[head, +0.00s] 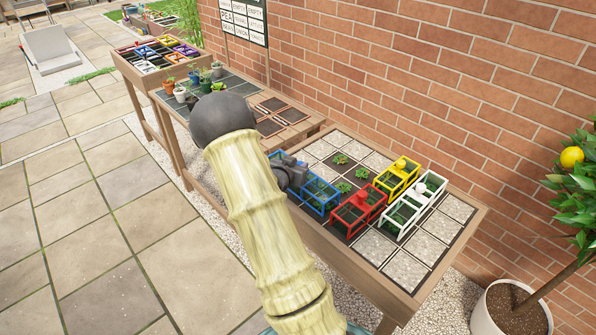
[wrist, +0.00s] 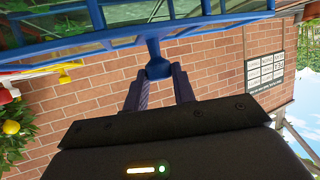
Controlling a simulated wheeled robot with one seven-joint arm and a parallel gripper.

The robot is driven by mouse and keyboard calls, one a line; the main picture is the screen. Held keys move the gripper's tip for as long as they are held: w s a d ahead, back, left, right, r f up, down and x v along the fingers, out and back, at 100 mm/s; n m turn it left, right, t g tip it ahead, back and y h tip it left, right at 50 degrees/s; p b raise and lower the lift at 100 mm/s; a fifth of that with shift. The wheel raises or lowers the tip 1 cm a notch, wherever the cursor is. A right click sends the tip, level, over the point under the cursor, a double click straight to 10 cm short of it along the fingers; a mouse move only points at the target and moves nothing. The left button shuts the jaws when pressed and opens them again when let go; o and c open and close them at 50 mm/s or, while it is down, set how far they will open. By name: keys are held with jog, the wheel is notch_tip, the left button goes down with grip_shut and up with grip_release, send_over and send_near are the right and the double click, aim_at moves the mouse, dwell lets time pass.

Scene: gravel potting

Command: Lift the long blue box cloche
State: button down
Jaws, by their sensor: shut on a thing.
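The long blue box cloche (head: 321,197) is a blue frame with clear panes at the left end of the near planting table in the head view. It also shows large across the top of the wrist view (wrist: 110,38). My gripper (wrist: 159,82) is shut on its round blue knob (wrist: 158,68), one finger on each side. In the head view my gripper (head: 292,172) is at the cloche's upper left, partly hidden by my arm. I cannot tell whether the cloche's bottom edge touches the table.
Red (head: 357,211), yellow (head: 398,178) and white (head: 413,206) cloches stand close to the right. Small plants (head: 341,159) sit in dark squares behind. A brick wall (head: 430,80) runs along the back. A potted lemon tree (head: 512,308) stands at the right.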

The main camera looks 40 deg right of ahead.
notch_tip(320, 180, up, 9)
jog(key=shift+f, duration=0.15)
jog(key=shift+p, duration=0.35)
